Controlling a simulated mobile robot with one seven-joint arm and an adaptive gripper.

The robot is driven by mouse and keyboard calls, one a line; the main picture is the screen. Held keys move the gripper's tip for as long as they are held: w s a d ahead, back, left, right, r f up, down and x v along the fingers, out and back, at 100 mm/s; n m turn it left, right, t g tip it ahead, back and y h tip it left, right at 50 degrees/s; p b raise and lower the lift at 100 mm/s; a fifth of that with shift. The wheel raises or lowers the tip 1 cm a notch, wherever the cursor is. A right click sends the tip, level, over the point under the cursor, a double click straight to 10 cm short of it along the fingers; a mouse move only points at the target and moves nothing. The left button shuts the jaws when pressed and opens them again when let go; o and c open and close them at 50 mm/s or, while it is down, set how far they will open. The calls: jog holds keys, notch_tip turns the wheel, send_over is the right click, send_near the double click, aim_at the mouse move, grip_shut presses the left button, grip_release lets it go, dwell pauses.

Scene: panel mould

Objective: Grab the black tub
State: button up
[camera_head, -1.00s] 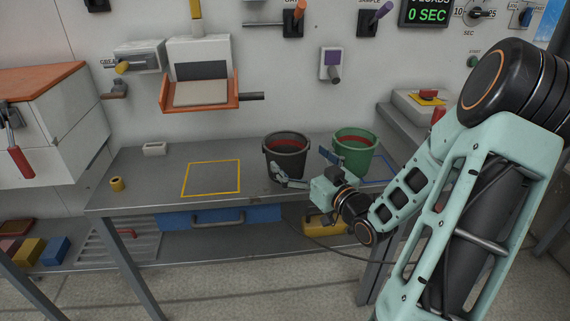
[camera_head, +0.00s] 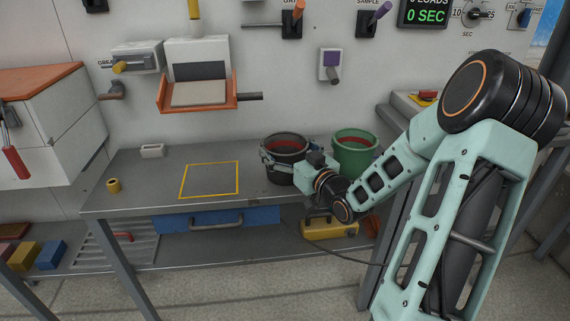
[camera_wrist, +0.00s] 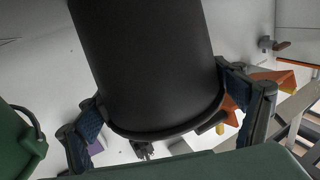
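The black tub (camera_head: 283,172) stands upright on the grey bench, with something dark red inside it. It also fills the middle of the wrist view (camera_wrist: 150,70). My gripper (camera_head: 287,158) reaches it from the front right, with one finger on each side of the tub near its rim. In the wrist view the fingers (camera_wrist: 160,85) are spread wide around the tub, and their tips are at or very close to its wall. I cannot tell whether both pads touch it.
A green tub (camera_head: 355,155) stands close on the right of the black one. A yellow square outline (camera_head: 210,180) on the bench to the left is empty. A small white block (camera_head: 152,151) and a yellow ring (camera_head: 113,185) lie farther left. An orange-edged tray (camera_head: 200,105) juts from the wall.

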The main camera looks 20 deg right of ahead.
jog(key=c, duration=1.2)
jog(key=shift+r, duration=0.1)
jog(key=shift+r, duration=0.5)
jog(key=s+r+p, duration=0.1)
jog(key=s+r, duration=0.1)
jog(key=r, duration=0.1)
jog(key=s+r+p, duration=0.1)
jog(key=r+p, duration=0.1)
jog(key=r, duration=0.1)
jog(key=s+r+p, duration=0.2)
jog(key=r, duration=0.1)
jog(key=shift+s, duration=0.35)
jog(key=s+r+b, duration=0.1)
jog(key=s, duration=0.1)
jog(key=s+b, duration=0.1)
jog(key=s, duration=0.2)
jog(key=s+r+b, duration=0.1)
jog(key=s, duration=0.2)
jog(key=shift+s+a+r, duration=0.15)
jog(key=shift+a+r, duration=0.05)
jog(key=shift+r, duration=0.15)
